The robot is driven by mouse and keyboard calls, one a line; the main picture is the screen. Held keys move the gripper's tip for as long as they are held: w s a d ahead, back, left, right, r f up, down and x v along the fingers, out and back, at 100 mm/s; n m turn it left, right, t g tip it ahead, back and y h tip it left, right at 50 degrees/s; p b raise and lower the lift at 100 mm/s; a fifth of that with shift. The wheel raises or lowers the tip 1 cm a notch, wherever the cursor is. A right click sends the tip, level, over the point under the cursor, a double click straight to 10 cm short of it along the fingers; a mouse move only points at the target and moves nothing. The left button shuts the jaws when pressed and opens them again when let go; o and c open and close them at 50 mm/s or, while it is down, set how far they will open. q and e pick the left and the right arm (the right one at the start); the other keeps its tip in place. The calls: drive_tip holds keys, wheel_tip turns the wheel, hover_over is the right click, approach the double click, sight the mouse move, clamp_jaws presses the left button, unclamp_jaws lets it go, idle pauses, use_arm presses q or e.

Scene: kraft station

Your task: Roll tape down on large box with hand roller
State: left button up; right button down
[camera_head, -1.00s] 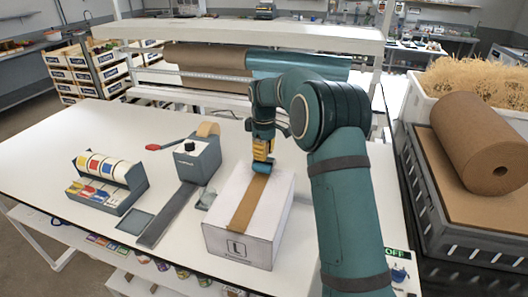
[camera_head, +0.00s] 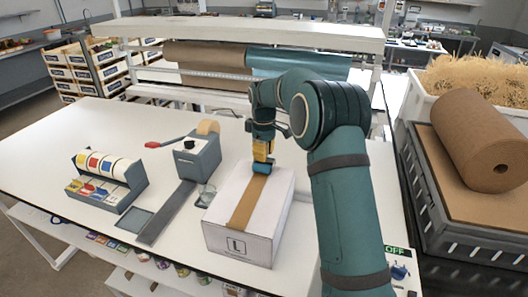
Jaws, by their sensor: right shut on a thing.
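The large box (camera_head: 219,236) is white with an "L" label on its front face and stands on the white table. A strip of brown tape (camera_head: 247,204) runs along the middle of its top. My right gripper (camera_head: 263,158) points down over the far end of the box. It is shut on the hand roller (camera_head: 262,167), whose blue part is at the far end of the tape, seemingly touching it. The roller's handle is mostly hidden by the gripper. My left gripper is not in view.
A tape dispenser (camera_head: 198,158) and a red-handled tool (camera_head: 153,145) stand left of the box. A label dispenser (camera_head: 125,185) is further left. A grey crate (camera_head: 438,215) with a brown paper roll (camera_head: 480,140) is at the right. The table behind the dispensers is clear.

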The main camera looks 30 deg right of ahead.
drive_tip(key=shift+f, duration=0.1)
idle(0.4)
drive_tip(key=shift+s+a+b, duration=0.6)
drive_tip(key=shift+s+a, duration=0.2)
drive_tip(key=shift+a, duration=0.15)
drive_tip(key=shift+s+a, duration=0.3)
drive_tip(key=shift+a, duration=0.05)
drive_tip(key=shift+s+a+b, duration=0.75)
drive_tip(key=shift+s+a, duration=0.45)
drive_tip(key=shift+a, duration=0.15)
drive_tip(key=shift+a, duration=0.1)
drive_tip(key=shift+s+a+b, duration=0.3)
drive_tip(key=shift+s+a, duration=0.45)
drive_tip(key=shift+a, duration=0.1)
